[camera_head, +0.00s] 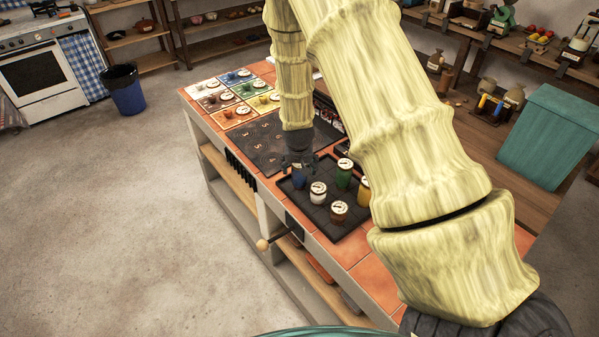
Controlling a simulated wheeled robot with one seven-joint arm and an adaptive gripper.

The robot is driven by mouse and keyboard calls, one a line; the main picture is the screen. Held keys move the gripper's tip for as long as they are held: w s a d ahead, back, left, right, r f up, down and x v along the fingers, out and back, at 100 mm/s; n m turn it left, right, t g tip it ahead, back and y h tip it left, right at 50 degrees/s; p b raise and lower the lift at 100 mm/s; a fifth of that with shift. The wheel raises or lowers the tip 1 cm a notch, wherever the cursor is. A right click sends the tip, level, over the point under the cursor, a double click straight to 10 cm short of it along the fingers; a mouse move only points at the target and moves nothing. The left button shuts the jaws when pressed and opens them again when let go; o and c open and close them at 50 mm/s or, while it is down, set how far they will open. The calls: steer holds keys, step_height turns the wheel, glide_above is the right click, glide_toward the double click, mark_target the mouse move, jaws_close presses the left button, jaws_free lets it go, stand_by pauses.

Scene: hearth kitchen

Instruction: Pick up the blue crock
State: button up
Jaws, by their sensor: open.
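The blue crock (299,181) stands on a dark tray (328,225) on the tiled counter island, at its back left corner. My gripper (299,167) points down right over the crock and hides its top. The gripper is open. Its fingers are at or around the crock's upper part; I cannot tell whether they touch it.
On the same tray stand a white crock (318,194), a brown crock (338,213), a green crock (344,174) and a yellow crock (363,190), partly hidden by my arm. A dark marked panel (268,143) and coloured tiles with crock pictures (237,76) lie farther left.

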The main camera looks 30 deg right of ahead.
steer(key=shift+p+x, duration=0.3)
steer(key=shift+x, duration=0.9)
steer(key=c, duration=1.3)
steer(key=shift+c, duration=0.5)
steer(key=shift+r, duration=0.1)
